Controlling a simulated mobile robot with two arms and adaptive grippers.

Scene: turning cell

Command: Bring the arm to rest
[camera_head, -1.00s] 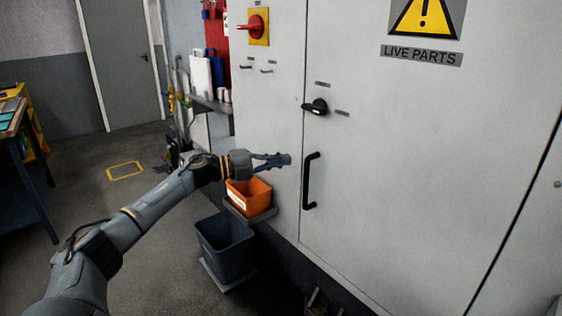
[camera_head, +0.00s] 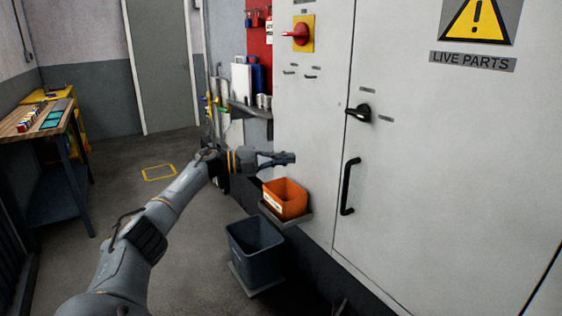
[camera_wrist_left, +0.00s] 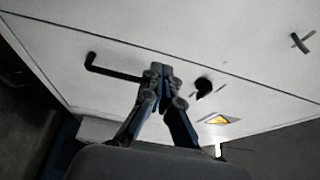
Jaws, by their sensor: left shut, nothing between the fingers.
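My left arm comes in from the lower left in the head view. Its gripper (camera_head: 280,159) is shut and empty, in front of the grey-white cabinet (camera_head: 440,180) and above the orange bin. The black door handle (camera_head: 349,186) is to the right of the fingers, apart from them. In the left wrist view the closed fingers (camera_wrist_left: 158,72) point toward the cabinet front, with the handle (camera_wrist_left: 108,70) on their left and the black rotary latch (camera_wrist_left: 203,87) on their right. My right gripper is not in view.
An orange bin (camera_head: 285,197) sits on a small ledge below my left gripper, with a dark grey bin (camera_head: 255,248) on the floor. A red rotary switch (camera_head: 297,34) is on the cabinet. A workbench (camera_head: 40,118) stands at the left. The floor between is open.

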